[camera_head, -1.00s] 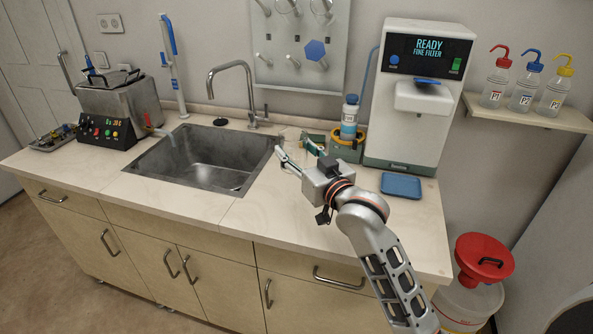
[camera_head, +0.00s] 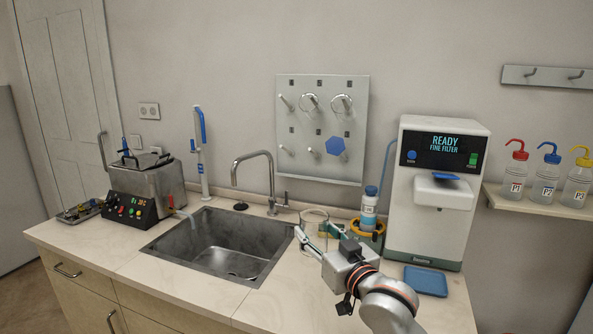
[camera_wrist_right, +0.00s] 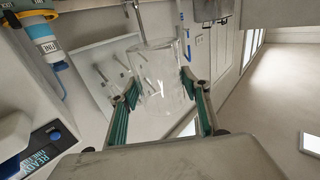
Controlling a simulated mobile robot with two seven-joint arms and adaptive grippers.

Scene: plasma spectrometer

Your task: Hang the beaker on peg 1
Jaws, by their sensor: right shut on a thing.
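A clear glass beaker (camera_head: 314,216) is between the fingers of my right gripper (camera_head: 316,234), which is shut on it. They are above the counter, just right of the sink. In the right wrist view the transparent beaker (camera_wrist_right: 160,72) sits between the two green-sided fingers (camera_wrist_right: 156,98). The white pegboard (camera_head: 322,171) hangs on the wall behind, up from the gripper. Its upper-left peg (camera_head: 287,103) looks bare. A blue hexagon (camera_head: 335,146) is at the lower right. The peg labels are too small to read. My left gripper is out of view.
The sink (camera_head: 223,243) and faucet (camera_head: 255,170) are left of the gripper. A blue tray (camera_head: 426,281) lies on the counter. Wash bottles (camera_head: 546,180) stand on a shelf at right.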

